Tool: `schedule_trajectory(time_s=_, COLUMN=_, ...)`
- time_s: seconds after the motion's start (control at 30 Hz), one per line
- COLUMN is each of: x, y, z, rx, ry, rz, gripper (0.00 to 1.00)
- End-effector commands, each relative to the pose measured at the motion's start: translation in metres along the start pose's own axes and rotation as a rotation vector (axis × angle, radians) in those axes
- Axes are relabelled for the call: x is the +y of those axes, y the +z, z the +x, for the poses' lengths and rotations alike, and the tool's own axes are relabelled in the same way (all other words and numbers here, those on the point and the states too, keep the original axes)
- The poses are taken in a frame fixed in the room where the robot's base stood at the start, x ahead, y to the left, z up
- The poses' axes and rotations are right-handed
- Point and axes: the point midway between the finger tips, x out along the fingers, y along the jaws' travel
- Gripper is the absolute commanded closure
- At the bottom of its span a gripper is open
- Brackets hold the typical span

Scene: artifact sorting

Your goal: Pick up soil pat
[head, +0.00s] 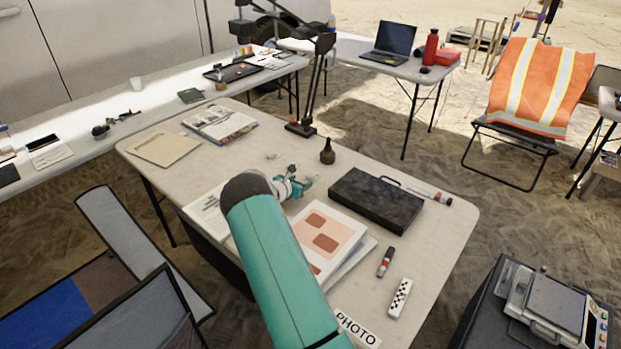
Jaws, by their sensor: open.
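No clump of soil can be made out for certain on the white table (440,230). A sheet or booklet with brown patches on a pink ground (325,240) lies in the middle of the table, partly behind my teal arm. I cannot tell whether this is the soil pat. My gripper (303,187) is small in view, just beyond the sheet's far left corner and left of a black case. It is open, and nothing shows held in it. My arm hides part of the table and papers below it.
The black case (375,203) lies right of my gripper, with a dark bottle (327,152) behind it. A marker (386,262) and a checkered scale card (400,297) lie at the front right. A lamp base (300,129), a magazine (220,124) and a folder (164,149) are further back.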

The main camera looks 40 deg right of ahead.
Motion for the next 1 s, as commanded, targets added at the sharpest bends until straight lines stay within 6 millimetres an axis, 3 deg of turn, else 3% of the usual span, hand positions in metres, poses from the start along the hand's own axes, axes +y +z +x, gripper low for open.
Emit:
schedule_trajectory(time_s=0.4, x=-0.002, y=0.003, z=0.049, rx=0.001, ry=0.000, rz=0.003, gripper=0.41)
schedule_trajectory(time_s=0.7, x=-0.002, y=0.004, z=0.053, rx=0.000, ry=0.000, rz=0.001, gripper=0.41)
schedule_trajectory(time_s=0.93, x=-0.002, y=0.004, z=0.053, rx=0.000, ry=0.000, rz=0.001, gripper=0.85)
schedule_trajectory(time_s=1.0, x=-0.002, y=0.004, z=0.053, rx=0.001, ry=0.000, rz=0.001, gripper=0.85)
